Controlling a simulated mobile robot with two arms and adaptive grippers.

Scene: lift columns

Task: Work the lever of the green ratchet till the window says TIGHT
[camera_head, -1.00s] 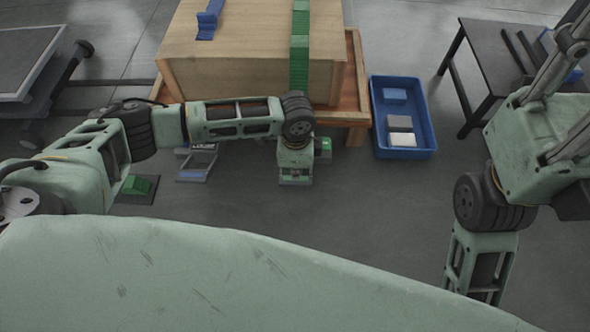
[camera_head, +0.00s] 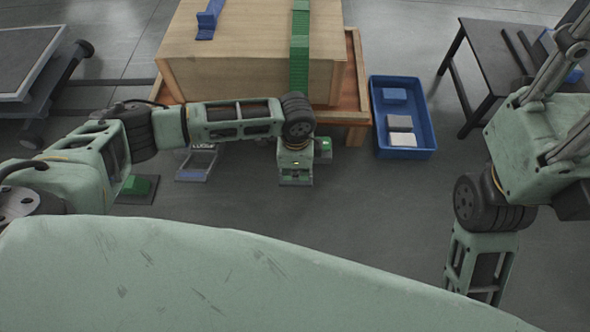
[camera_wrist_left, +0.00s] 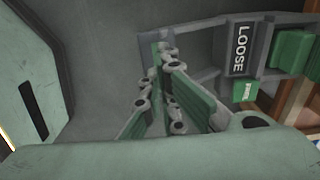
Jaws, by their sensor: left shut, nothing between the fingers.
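The green ratchet (camera_head: 324,150) sits at the front of the crate's stand, mostly hidden behind my left wrist in the head view. In the left wrist view its green part (camera_wrist_left: 294,50) is at the upper right, beside a dark window (camera_wrist_left: 240,48) reading LOOSE. A small green tag (camera_wrist_left: 244,91) is below the window. My left gripper (camera_head: 295,178) points down in front of the ratchet. Its fingers (camera_wrist_left: 165,60) are shut and empty, with a grey piece beyond their tips. I cannot tell whether they touch the lever. My right gripper is out of view.
A green strap (camera_head: 299,50) crosses the wooden crate (camera_head: 250,75). A blue strap (camera_head: 207,25) lies to its left. A grey ratchet frame (camera_head: 195,165) is left of my gripper. A blue bin (camera_head: 428,148) with blocks stands right.

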